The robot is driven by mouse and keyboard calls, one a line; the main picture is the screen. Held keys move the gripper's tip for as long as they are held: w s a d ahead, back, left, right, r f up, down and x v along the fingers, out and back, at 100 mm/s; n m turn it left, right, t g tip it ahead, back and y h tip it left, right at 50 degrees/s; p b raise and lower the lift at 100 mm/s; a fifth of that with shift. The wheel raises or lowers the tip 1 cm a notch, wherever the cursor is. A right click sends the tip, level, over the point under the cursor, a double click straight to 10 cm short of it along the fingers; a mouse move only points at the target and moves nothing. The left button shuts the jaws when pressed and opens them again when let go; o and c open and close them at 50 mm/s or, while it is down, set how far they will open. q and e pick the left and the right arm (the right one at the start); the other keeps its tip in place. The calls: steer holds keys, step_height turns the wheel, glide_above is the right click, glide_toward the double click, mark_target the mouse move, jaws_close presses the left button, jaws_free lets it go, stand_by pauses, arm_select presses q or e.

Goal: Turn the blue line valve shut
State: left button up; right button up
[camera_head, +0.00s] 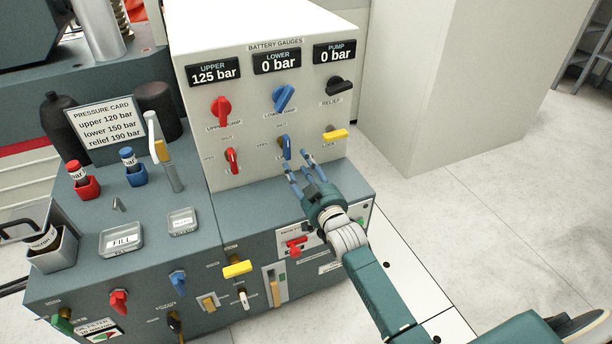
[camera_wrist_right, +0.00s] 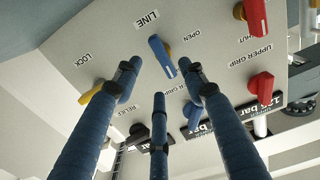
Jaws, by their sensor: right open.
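The blue line valve (camera_head: 286,147) is a small blue lever low on the white gauge panel, near upright in the head view. In the right wrist view the lever (camera_wrist_right: 161,56) sits between the words LINE and OPEN. My right gripper (camera_head: 299,167) has its blue fingers spread, just in front of and below the lever. In the right wrist view its fingertips (camera_wrist_right: 160,84) are spread around the lever's outer end, with no clear contact. The SHUT mark near the lever is too small to read surely. My left gripper is not in view.
A yellow lock lever (camera_head: 335,135) stands right of the valve and a red lever (camera_head: 232,160) left. A blue lower grip knob (camera_head: 284,97) is above. The bench top (camera_head: 212,205) below carries trays and a pressure card (camera_head: 104,124). Floor is clear at right.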

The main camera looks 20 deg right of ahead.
steer(key=s, duration=0.4)
steer(key=shift+s+d, duration=0.1)
steer(key=shift+s, duration=0.15)
